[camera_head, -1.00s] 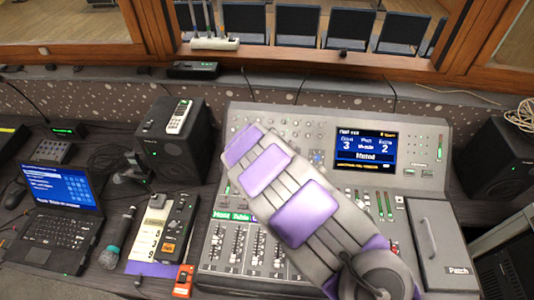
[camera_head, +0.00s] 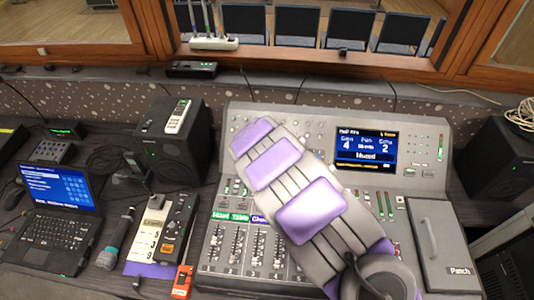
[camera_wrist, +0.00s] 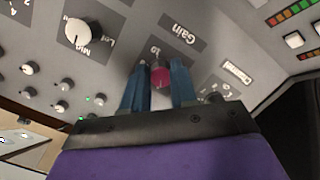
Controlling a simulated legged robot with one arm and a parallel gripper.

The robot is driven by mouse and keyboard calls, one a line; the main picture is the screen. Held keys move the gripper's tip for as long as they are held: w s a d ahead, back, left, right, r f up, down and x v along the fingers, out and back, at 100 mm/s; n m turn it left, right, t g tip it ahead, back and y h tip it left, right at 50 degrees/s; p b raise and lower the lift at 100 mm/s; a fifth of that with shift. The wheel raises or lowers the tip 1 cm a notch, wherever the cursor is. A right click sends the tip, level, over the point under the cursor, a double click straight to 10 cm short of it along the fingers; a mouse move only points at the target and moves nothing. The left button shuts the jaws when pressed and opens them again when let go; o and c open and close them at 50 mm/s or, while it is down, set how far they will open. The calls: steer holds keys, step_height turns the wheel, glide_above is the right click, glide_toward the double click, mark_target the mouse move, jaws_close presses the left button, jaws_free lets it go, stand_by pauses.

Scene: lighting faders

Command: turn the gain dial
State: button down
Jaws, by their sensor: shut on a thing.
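The gain dial (camera_wrist: 159,76) is a small red-pink knob beside the "Gain" label (camera_wrist: 178,28) in the wrist view. My gripper (camera_wrist: 160,84) has its two blue fingers closed on either side of the dial. In the head view my grey and purple arm covers the dial and the gripper. The mixing desk (camera_head: 232,125) carries the dial on its upper panel. Its screen (camera_head: 365,149) shows 4 at the left, 2 at the right and "Muted".
A large black-and-white knob (camera_wrist: 82,34) and several small knobs lie left of the dial in the wrist view. Faders (camera_head: 235,240) line the desk's lower part. A black speaker (camera_head: 175,145) stands left of the desk, and a Patch box (camera_head: 445,245) sits at its right.

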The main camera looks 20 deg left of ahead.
steer(key=shift+s+f, duration=0.15)
steer(key=shift+f, duration=0.05)
steer(key=c, duration=0.9)
jaws_free()
steer(key=shift+a, duration=0.15)
steer(key=shift+r, duration=0.1)
steer(key=shift+s+r, duration=0.15)
steer(key=shift+r, duration=0.25)
steer(key=p+v, duration=0.2)
steer(key=v, duration=1.4)
steer(key=shift+p, duration=0.35)
steer(key=shift+s+r, duration=0.1)
